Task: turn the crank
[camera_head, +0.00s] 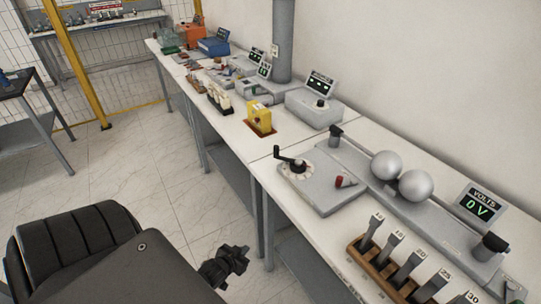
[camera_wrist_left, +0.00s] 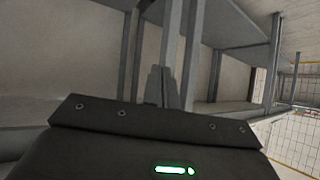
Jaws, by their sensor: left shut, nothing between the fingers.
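The crank (camera_head: 288,157) is a dark handle on a round, marked dial. It sits on the left part of a flat grey box (camera_head: 325,197) on the near bench. A red-topped knob (camera_head: 345,181) is to its right on the same box. My left gripper (camera_head: 238,257) is dark, shut and empty. In the head view it shows below and left of the crank, in front of the bench edge and apart from the crank. In the left wrist view its closed fingers (camera_wrist_left: 161,86) point toward the bench legs. The crank is not seen in that view.
Two metal spheres (camera_head: 402,175) and a green "0 V" volts display (camera_head: 477,206) stand right of the box. A wooden rack of numbered pieces (camera_head: 382,268) is at the near edge. Grey bench legs and a lower shelf (camera_head: 303,262) are close to my gripper. Tiled floor (camera_head: 150,160) is clear.

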